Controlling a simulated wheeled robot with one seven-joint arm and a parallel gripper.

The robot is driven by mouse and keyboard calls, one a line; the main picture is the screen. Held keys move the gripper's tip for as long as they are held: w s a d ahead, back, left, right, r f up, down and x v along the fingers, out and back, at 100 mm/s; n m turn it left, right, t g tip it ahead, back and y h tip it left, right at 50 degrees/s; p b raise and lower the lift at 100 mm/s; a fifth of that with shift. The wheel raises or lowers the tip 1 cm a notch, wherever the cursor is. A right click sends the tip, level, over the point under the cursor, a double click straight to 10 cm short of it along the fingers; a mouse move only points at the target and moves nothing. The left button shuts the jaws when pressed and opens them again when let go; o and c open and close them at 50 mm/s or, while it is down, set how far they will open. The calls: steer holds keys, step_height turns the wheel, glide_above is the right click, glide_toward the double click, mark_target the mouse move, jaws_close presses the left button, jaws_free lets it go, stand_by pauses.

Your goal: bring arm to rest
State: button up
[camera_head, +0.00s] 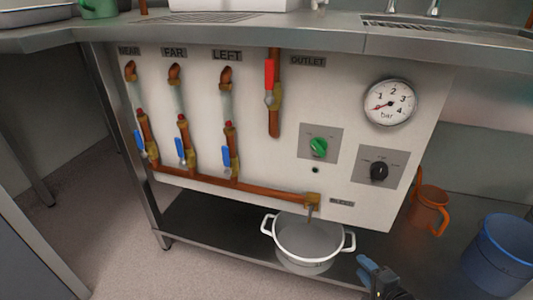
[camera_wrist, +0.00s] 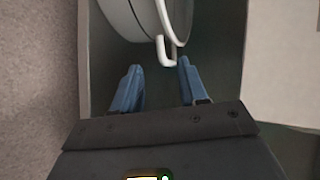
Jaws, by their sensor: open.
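My gripper (camera_head: 370,268) is low in the head view, at the right of a white pot (camera_head: 304,246) that stands on the lower shelf under a bleed tap (camera_head: 311,208). In the wrist view my gripper (camera_wrist: 158,82) has its two blue fingers apart with nothing between them. The white pot (camera_wrist: 140,20) is just beyond the fingertips, its near handle (camera_wrist: 168,50) close in front of the gap. I cannot tell whether a finger touches the handle.
A white panel (camera_head: 290,165) above the pot carries copper pipes, blue-handled valves, a red-handled valve (camera_head: 269,78), a gauge (camera_head: 390,102) and two knobs. An orange jug (camera_head: 428,212) and a blue bucket (camera_head: 498,256) stand at the right. Open floor (camera_head: 110,230) is at the left.

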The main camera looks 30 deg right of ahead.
steer(key=s+a+f+n+g, duration=0.1)
steer(key=s+a+n, duration=0.2)
steer(key=s+a, duration=0.4)
steer(key=s+a+r+n, duration=1.1)
steer(key=s+a+r, duration=0.3)
steer(key=s+r, duration=0.15)
steer(key=s+a+r+n+t+y, duration=0.1)
steer(key=s+a+r+n+y, duration=0.15)
steer(key=r, duration=0.55)
steer(key=s+a+r+n+t+y, duration=0.15)
steer(key=r+n, duration=0.25)
steer(key=r, duration=0.4)
step_height(320, 180, up, 32)
steer(key=w+h+p, duration=0.1)
steer(key=p, duration=3.1)
steer(key=shift+a+p, duration=0.25)
steer(key=shift+p, duration=0.15)
steer(key=shift+c, duration=0.3)
